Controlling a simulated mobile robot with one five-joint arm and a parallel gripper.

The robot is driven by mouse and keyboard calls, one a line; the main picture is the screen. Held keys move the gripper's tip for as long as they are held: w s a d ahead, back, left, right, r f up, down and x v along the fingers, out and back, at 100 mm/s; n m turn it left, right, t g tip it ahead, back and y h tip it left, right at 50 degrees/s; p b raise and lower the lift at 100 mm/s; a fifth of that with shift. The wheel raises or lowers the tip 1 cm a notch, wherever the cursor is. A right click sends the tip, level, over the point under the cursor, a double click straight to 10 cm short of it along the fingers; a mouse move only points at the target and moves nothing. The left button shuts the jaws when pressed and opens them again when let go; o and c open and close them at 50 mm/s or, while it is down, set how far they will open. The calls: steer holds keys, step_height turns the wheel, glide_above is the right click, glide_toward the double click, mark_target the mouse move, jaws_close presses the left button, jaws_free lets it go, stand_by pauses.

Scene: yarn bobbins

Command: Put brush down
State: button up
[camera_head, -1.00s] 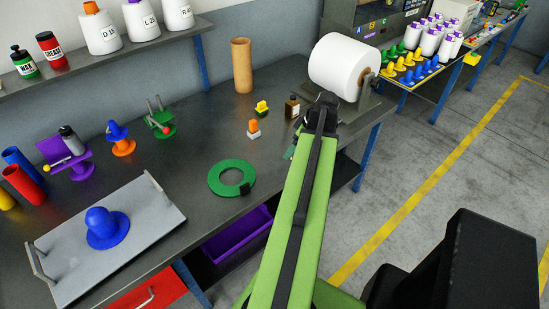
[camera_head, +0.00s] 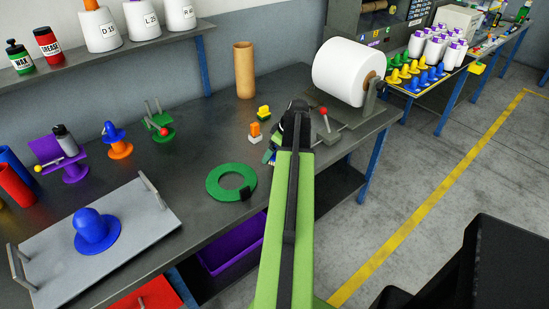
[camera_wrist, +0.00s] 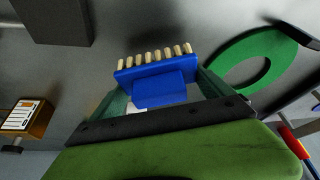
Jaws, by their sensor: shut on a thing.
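My gripper (camera_wrist: 160,92) is shut on a blue brush (camera_wrist: 160,72), with a green finger at each side of its blue body. The brush's row of pale bristles points up in the wrist view. In the head view my gripper (camera_head: 272,150) is over the dark workbench (camera_head: 200,130), right of the green ring and near the spool stand. The arm covers most of the brush there; only a bit of blue shows. I cannot tell whether the brush touches the bench.
The green ring (camera_head: 231,183) lies left of my gripper. An orange-and-white piece (camera_head: 255,132) and a yellow piece (camera_head: 263,113) stand just behind. A big white spool (camera_head: 345,72) on its stand is at the right. A grey tray (camera_head: 130,215) holds a blue cone.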

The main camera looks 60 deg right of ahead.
mark_target(273, 156)
step_height(273, 156, down, 3)
steer(key=shift+f+b, duration=0.2)
steer(key=shift+b, duration=0.9)
steer(key=shift+r, duration=0.25)
steer(key=shift+f, duration=0.2)
steer(key=o, duration=1.2)
steer(key=shift+c, duration=0.2)
steer(key=shift+r, duration=0.1)
steer(key=shift+r+p, duration=0.25)
steer(key=shift+p, duration=0.2)
steer(key=p+v, duration=1)
steer(key=v, duration=0.1)
steer(key=shift+s+r+p, duration=0.15)
steer(key=shift+r+p, duration=0.2)
